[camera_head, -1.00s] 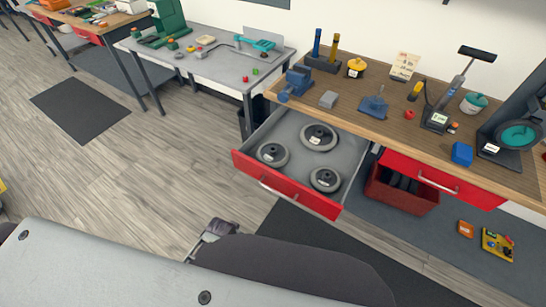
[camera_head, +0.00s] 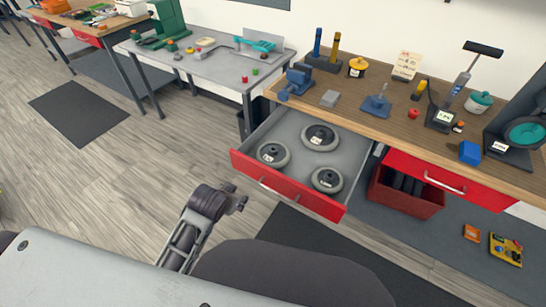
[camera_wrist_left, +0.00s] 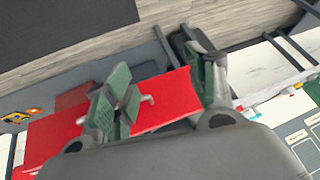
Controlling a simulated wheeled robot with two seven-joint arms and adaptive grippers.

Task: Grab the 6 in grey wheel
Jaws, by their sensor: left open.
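Three grey-rimmed wheels with dark hubs and white labels lie in the open drawer (camera_head: 300,205): one at the back (camera_head: 320,137), one at the left (camera_head: 273,154), one at the front right (camera_head: 327,180). The back one looks largest; I cannot read the sizes on the labels. My left gripper (camera_head: 238,201) is open and empty, in front of and below the red drawer front, apart from the wheels. In the left wrist view its green-padded fingers (camera_wrist_left: 165,80) are spread before a red drawer front (camera_wrist_left: 60,135); no wheel shows there. My right gripper is not in view.
The wooden workbench (camera_head: 410,130) above holds a blue vise, a scale and small tools. A second red drawer (camera_head: 440,178) is at the right, above a red bin (camera_head: 403,200). A grey table (camera_head: 205,62) stands at the left. The floor left of the drawer is clear.

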